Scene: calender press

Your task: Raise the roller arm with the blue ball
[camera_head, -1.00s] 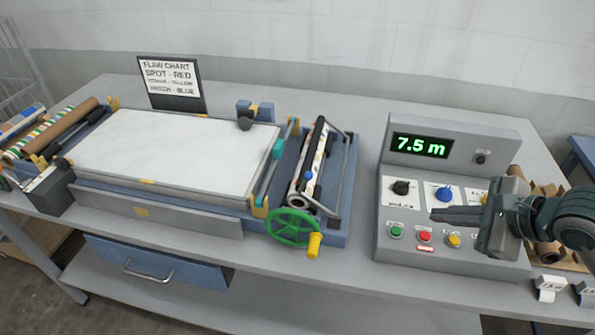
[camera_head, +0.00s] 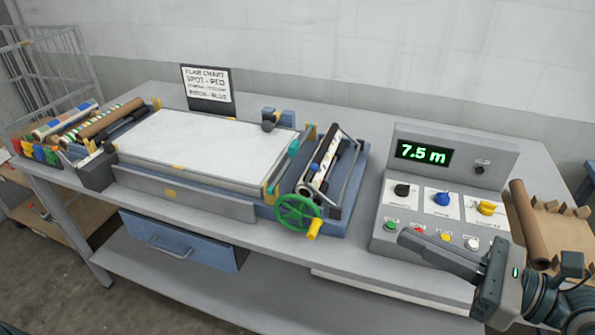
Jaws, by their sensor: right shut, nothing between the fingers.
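The press has a long white bed (camera_head: 200,145) and, at its right end, a blue-grey frame holding a patterned roll (camera_head: 318,168) with grey arm bars (camera_head: 350,165) beside it. A dark rounded knob (camera_head: 269,123) sits by a blue block behind the bed. A green handwheel (camera_head: 298,212) with a yellow grip is at the front right of the press. My right gripper (camera_head: 408,240) is shut and empty, in front of the control box's lower buttons, well right of the press. My left gripper is out of view.
The grey control box (camera_head: 385,215) shows 7.5 m and carries black, blue and yellow knobs above several buttons. A brown roll (camera_head: 528,225) lies right of it. A flaw chart sign (camera_head: 208,90) stands behind the bed. Colored rolls (camera_head: 80,120) lie at the left.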

